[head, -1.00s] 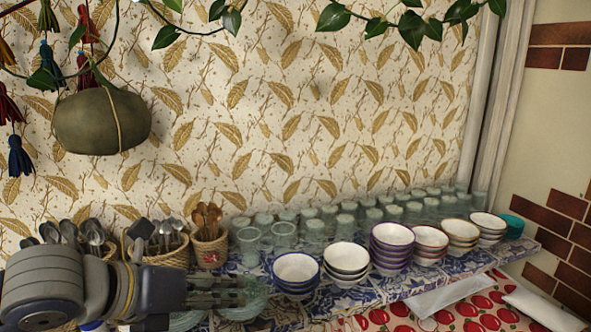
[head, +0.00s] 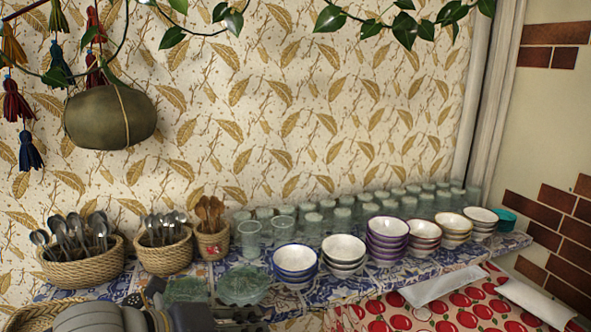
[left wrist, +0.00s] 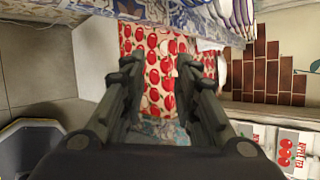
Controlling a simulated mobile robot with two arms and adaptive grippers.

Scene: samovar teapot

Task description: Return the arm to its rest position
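My left gripper (left wrist: 155,75) is open in the left wrist view, its two dark fingers apart with nothing held between them. Behind the gap is the red-and-white cherry-patterned cloth (left wrist: 160,50). In the head view my left arm is low at the bottom left edge, in front of the shelf, and the fingers are mostly out of sight. My right gripper is in neither view.
The tiled shelf (head: 352,284) holds spoon baskets (head: 85,266), green glass dishes (head: 243,285), stacked bowls (head: 295,262) and rows of glasses (head: 283,228). A gourd (head: 110,118) hangs above. The shelf edge (left wrist: 185,15) crosses the top of the left wrist view.

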